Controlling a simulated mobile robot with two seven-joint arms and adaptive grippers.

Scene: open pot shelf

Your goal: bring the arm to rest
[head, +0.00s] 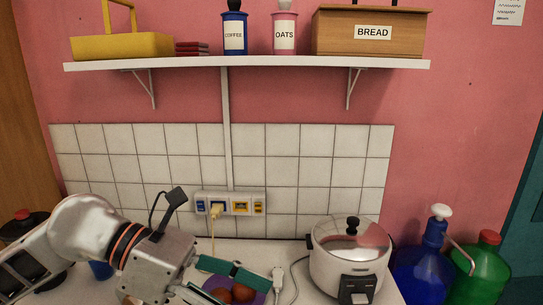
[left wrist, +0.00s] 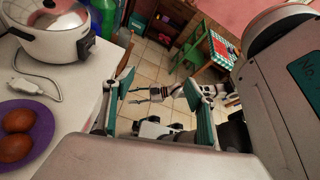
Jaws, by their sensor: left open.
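My left gripper (head: 213,283) is at the bottom of the head view, in front of the counter, with its teal finger pads apart. In the left wrist view my left gripper (left wrist: 162,105) is open and empty; floor tiles show between its fingers. It is beside the counter edge, to the right of the purple plate (left wrist: 42,142) with brown round items. A small dark and white jointed part, probably my right arm and gripper (left wrist: 142,95), shows far below between the fingers; its jaw state is too small to tell.
The rice cooker (head: 348,262) stands on the counter, with a white plug and cord (left wrist: 36,88) nearby. Blue (head: 424,270) and green (head: 483,270) jugs are at right. A white shelf (head: 250,64) hangs above. A checkered table (left wrist: 222,50) and green chair (left wrist: 190,50) stand on the floor.

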